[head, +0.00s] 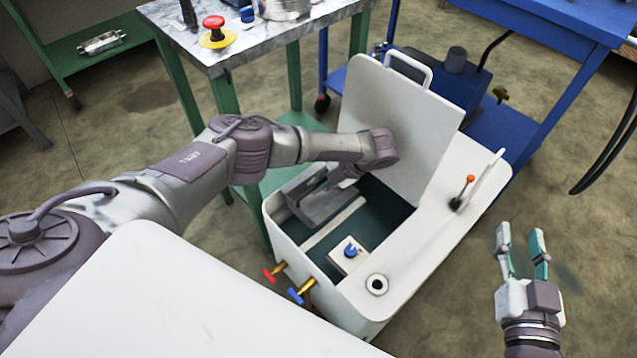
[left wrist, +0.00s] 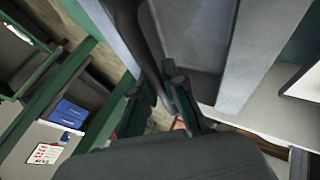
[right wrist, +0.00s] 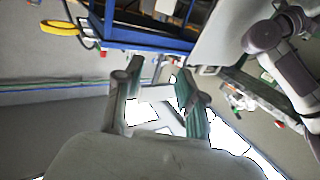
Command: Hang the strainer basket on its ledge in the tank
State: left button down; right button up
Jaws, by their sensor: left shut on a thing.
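The white tank (head: 440,213) stands open, with its lid (head: 398,120) raised at the back. The grey strainer basket (head: 322,208) is inside the opening at the left, close to the tank's left wall. A pale strip (head: 333,223), which looks like the ledge, runs beside the basket; I cannot tell whether they touch. My left gripper (head: 338,180) reaches into the opening and is shut on the basket's dark handle (left wrist: 150,45). The arm and basket partly hide the contact. My right gripper (head: 518,240) is open and empty, outside the tank at the right.
A blue knob on a white block (head: 348,256) sits inside the tank. Red (head: 274,271) and blue valves (head: 300,291) stick out at the front left. A lever (head: 463,192) stands on the tank's top. A green-legged table (head: 270,45) and blue cart (head: 500,130) stand behind.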

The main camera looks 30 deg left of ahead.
pick_arm(q)
jog(key=shift+f, duration=0.4)
jog(key=c, duration=1.2)
grip_release()
pick_arm(e)
jog(key=shift+a+r+t+y, duration=0.15)
jog(key=shift+r+t, duration=0.15)
jog(key=shift+r, duration=0.3)
jog(key=shift+a+r+t+y, duration=0.15)
jog(key=shift+r+t, duration=0.15)
jog(key=shift+r, duration=0.25)
jog(key=shift+d, duration=0.1)
pick_arm(q)
notch_tip(320, 180, up, 10)
jog(key=shift+r, duration=0.1)
